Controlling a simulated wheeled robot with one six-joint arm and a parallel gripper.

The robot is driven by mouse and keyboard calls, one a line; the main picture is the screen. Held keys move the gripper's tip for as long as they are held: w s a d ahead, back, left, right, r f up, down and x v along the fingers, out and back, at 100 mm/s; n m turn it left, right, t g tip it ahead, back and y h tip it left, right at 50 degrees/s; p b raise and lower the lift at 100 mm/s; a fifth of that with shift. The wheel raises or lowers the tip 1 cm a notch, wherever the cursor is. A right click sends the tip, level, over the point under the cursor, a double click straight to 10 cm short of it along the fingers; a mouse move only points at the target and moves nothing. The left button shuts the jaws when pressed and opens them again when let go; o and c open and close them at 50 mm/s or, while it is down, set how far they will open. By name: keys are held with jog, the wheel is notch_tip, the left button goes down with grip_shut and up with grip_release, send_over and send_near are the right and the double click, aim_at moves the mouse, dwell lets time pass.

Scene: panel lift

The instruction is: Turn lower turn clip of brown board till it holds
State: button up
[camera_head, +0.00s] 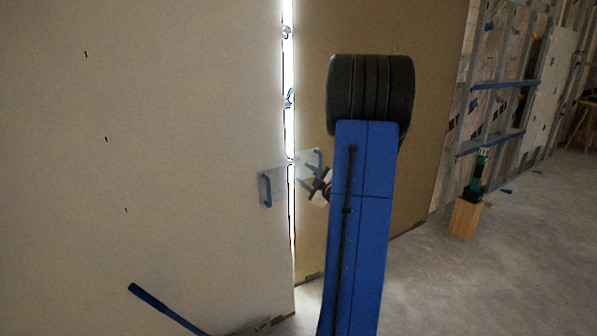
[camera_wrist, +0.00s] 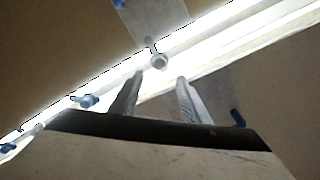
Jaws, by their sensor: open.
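The brown board (camera_head: 430,130) stands upright behind my blue arm, right of a bright vertical gap. In the wrist view my gripper (camera_wrist: 157,85) is open, with its two fingers apart and pointing at the bright gap. A small round metal piece with a short stem, perhaps the lower turn clip (camera_wrist: 158,61), lies just beyond and between the fingertips. I see no finger touching it. In the head view my gripper (camera_head: 318,183) is partly hidden by my arm, beside the gap. Whether the clip overlaps the board's edge is unclear.
A pale board (camera_head: 150,150) stands left of the gap. A blue handle (camera_head: 266,189) on a plate sits at its edge. A wooden block (camera_head: 464,219) with a green tool stands right.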

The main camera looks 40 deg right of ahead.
jog(key=shift+v, duration=2.1)
jog(key=a+r+m+g+h, duration=0.1)
jog(key=a+r+m+g, duration=0.15)
jog(key=a, duration=0.65)
jog(key=a+r+m+g, duration=0.1)
jog(key=a+m+g, duration=0.25)
jog(key=a, duration=0.65)
jog(key=s+a+f+m+g+y, duration=0.1)
jog(key=s+a+f+g+y, duration=0.1)
jog(key=s+a, duration=1)
jog(key=s+a+f+g+y, duration=0.3)
jog(key=s+a+g, duration=0.1)
jog(key=s+a, duration=0.9)
jog(key=shift+s+m+g, duration=0.15)
jog(key=shift+m+g, duration=0.15)
jog(key=shift+m, duration=0.1)
jog(key=shift+a+f, duration=0.1)
